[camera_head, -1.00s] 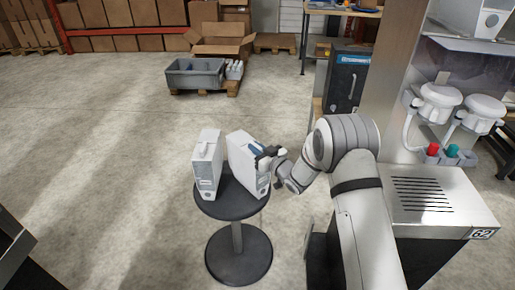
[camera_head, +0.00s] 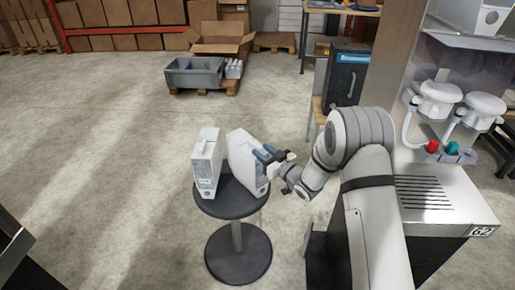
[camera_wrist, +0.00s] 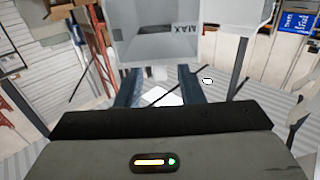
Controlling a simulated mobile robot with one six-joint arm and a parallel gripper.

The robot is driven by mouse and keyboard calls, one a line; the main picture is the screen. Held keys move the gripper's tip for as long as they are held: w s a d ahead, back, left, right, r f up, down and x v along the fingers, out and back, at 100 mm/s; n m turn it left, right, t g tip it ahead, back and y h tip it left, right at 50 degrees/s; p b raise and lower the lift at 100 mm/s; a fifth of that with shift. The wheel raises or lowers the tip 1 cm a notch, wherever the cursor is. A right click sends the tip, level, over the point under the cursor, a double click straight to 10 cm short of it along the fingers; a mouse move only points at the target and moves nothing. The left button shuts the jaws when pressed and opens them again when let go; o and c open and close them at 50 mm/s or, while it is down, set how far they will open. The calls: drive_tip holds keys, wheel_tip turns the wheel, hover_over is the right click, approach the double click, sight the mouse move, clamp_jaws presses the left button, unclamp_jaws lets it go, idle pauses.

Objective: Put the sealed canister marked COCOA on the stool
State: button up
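Two white canisters stand side by side on the round dark stool (camera_head: 233,205) in the head view. The left canister (camera_head: 206,160) is upright with a small label low on its front. The right canister (camera_head: 243,165) stands beside it; I cannot read a name on either. My gripper (camera_head: 266,153) is at the upper right side of the right canister, its blue fingers pointing at it. In the wrist view, the fingers (camera_wrist: 160,76) are apart with nothing clearly held between them. A grey-white container marked MAX (camera_wrist: 185,32) is just ahead of them.
A grey crate (camera_head: 195,78) and an open carton (camera_head: 222,40) are behind. Floor left of the stool is clear.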

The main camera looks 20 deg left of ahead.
drive_tip(key=v, duration=0.7)
drive_tip(key=shift+s+d+b, duration=0.25)
drive_tip(key=shift+b, duration=0.05)
drive_tip(key=w+d+r+m+t+h+p, duration=0.2)
drive_tip(key=w+d+r+m+h, duration=0.1)
drive_tip(key=d+r+h, duration=0.65)
drive_tip(key=s+d+r+m+g+h, duration=0.1)
drive_tip(key=s+d+r+m+h, duration=0.1)
drive_tip(key=d, duration=0.4)
drive_tip(key=s+d+r+m+h, duration=0.1)
drive_tip(key=s+d+r+m, duration=0.15)
drive_tip(key=d, duration=0.35)
drive_tip(key=s+d+r+m+g+h, duration=0.1)
drive_tip(key=s+d+g, duration=0.1)
drive_tip(key=s, duration=0.7)
drive_tip(key=s+d+r+m+g+h+p, duration=0.1)
drive_tip(key=s+d+m+g, duration=0.1)
drive_tip(key=s, duration=0.8)
drive_tip(key=s+d+r+m+g+h+p, duration=0.1)
drive_tip(key=s+d+r+g, duration=0.1)
drive_tip(key=s+d, duration=0.3)
drive_tip(key=s+g, duration=0.1)
drive_tip(key=s, duration=0.3)
drive_tip(key=shift+s+g, duration=0.3)
